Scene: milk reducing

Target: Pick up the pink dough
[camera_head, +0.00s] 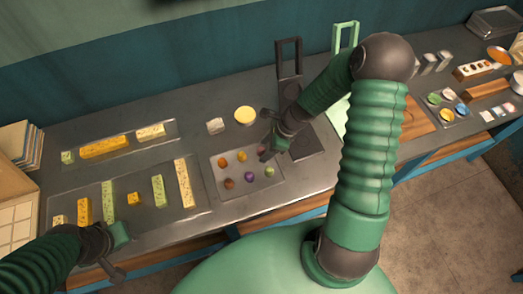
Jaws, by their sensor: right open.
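A shallow metal tray (215,178) on the counter holds several small dough balls: orange, yellow, brown, purple and green ones. A dull pinkish ball (260,149) lies at its upper right and looks like the pink dough, partly hidden by my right gripper. My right gripper (267,142) is open and empty, over the upper right edge of the tray, close beside that ball. I cannot tell whether it touches the ball. My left gripper (118,254) is low at the left near the counter's front edge, apart from the tray; its jaws are unclear.
Trays with yellow and green blocks (104,147) fill the left counter. Colored bowls (447,95) are farther right.

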